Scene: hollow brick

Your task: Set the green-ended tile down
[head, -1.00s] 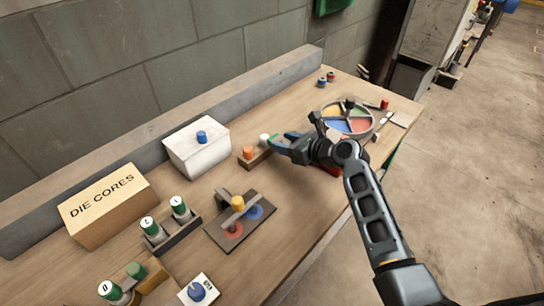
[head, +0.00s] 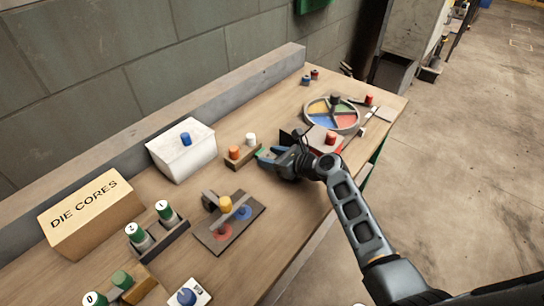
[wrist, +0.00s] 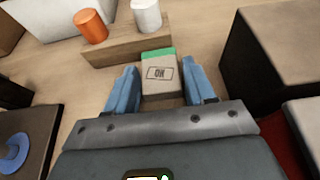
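The green-ended tile (wrist: 160,77) is pale, with dark lettering and a green strip on its far end. In the head view my gripper (head: 264,157) is low over the table, just right of a small wooden block with an orange and a white peg. The tile is mostly hidden there; a bit of green shows at the fingertips. I cannot tell whether the tile touches the tabletop.
The wooden peg block (head: 244,156) is just beyond the fingertips. A white box (head: 182,153) with a blue knob stands left of it. A dark plate (head: 230,236) with an orange knob lies nearer. A round coloured tray (head: 333,114) stands to the right. Bare wood lies in front of my gripper.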

